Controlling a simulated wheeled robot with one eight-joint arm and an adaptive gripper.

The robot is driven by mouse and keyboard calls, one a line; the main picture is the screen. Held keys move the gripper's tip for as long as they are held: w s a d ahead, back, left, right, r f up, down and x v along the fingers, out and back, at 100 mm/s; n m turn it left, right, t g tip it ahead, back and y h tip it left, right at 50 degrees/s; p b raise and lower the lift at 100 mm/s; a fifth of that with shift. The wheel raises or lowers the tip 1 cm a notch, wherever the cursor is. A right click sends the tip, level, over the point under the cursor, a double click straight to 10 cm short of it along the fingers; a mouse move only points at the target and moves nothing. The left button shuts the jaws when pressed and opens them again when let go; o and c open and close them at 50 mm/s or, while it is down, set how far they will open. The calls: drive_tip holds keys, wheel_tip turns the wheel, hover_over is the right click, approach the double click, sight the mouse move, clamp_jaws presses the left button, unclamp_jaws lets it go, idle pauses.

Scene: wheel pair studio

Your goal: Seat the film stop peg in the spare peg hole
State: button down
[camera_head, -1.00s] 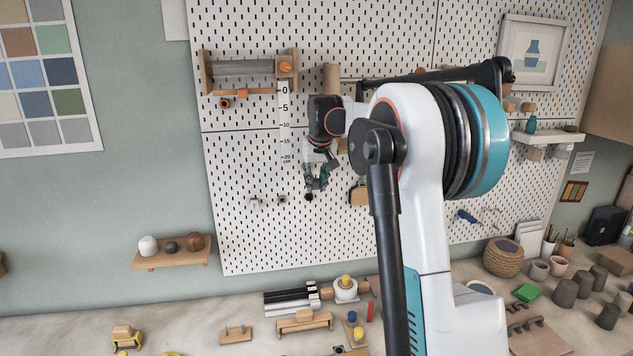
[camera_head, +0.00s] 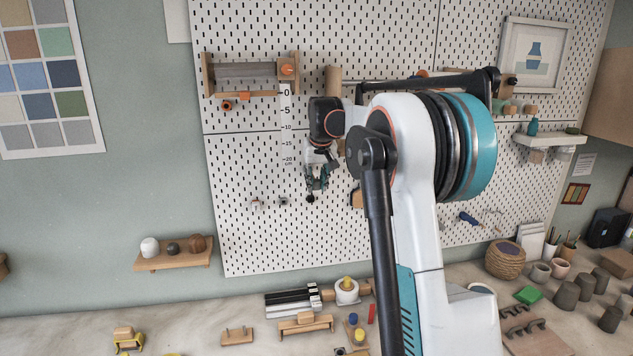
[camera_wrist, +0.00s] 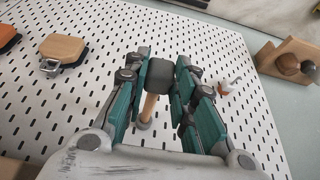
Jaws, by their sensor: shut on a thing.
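My gripper (camera_head: 317,182) is in front of the white pegboard, low and left of my arm. In the wrist view my gripper (camera_wrist: 170,82) is shut on a peg with a dark block-like head (camera_wrist: 160,76) and a pale wooden shaft (camera_wrist: 149,106). A grey rounded piece shows at the shaft's lower end. In the head view only a dark tip (camera_head: 310,198) shows below the fingers. The peg looks apart from the board, but the gap is hard to judge. I cannot tell which of the many board holes is the spare peg hole.
The pegboard (camera_head: 240,165) has a scale strip beside the gripper. A wooden roller holder (camera_head: 208,75) hangs above left. Small fittings (camera_head: 256,203) sit left of the gripper, and a wooden shelf (camera_head: 172,262) is lower left. A cluttered bench lies below.

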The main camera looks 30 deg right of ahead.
drive_tip(key=c, duration=1.2)
unclamp_jaws()
drive_tip(key=shift+c, duration=0.2)
drive_tip(key=shift+r, duration=0.1)
drive_tip(key=v, duration=1.1)
drive_tip(key=shift+r, duration=0.4)
drive_tip(key=shift+s, duration=0.15)
